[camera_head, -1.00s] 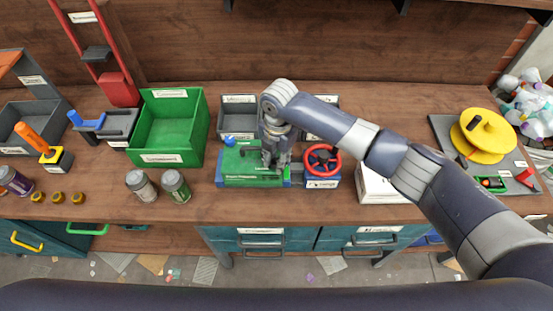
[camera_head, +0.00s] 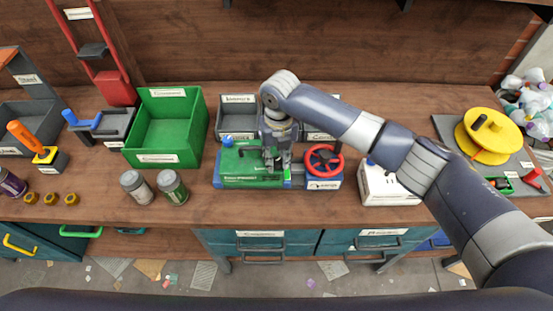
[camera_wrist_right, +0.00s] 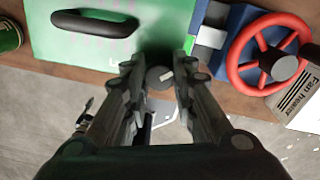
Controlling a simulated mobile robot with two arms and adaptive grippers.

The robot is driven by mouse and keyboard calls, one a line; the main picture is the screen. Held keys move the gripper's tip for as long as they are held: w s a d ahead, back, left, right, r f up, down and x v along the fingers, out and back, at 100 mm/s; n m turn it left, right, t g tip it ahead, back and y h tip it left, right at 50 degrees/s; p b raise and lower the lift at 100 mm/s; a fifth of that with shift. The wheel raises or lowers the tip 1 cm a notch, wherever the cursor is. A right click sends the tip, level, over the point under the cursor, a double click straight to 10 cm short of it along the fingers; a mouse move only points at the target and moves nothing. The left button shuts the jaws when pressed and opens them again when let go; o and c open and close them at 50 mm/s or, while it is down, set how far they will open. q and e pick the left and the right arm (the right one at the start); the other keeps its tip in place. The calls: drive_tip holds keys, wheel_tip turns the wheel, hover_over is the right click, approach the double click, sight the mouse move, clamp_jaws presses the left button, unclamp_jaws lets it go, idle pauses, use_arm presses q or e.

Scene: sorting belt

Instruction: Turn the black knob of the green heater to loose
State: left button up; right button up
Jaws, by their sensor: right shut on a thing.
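The green heater (camera_head: 240,168) sits near the front middle of the bench, with a blue part at its right end. Its top and a long black handle (camera_wrist_right: 95,22) show in the right wrist view. The round black knob (camera_wrist_right: 160,78) is between the fingertips of my right gripper (camera_wrist_right: 160,70), which is shut on it. In the head view my right gripper (camera_head: 276,163) points down over the right part of the heater and hides the knob there. How far the knob is turned cannot be told. My left gripper is not in view.
A red handwheel (camera_head: 323,159) on a blue block stands close right of the heater. A white box (camera_head: 390,187) is further right. Grey bins (camera_head: 238,118) stand behind, a green bin (camera_head: 165,130) to the left. Two jars (camera_head: 172,187) stand front left.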

sight(277, 161)
drive_tip(key=shift+n+b, duration=0.3)
drive_tip(key=shift+n, duration=0.8)
drive_tip(key=o, duration=1.1)
drive_tip(key=shift+r, duration=0.1)
wheel_tip(277, 161, up, 12)
drive_tip(key=shift+w+d+f, duration=0.1)
drive_tip(key=shift+d, duration=0.05)
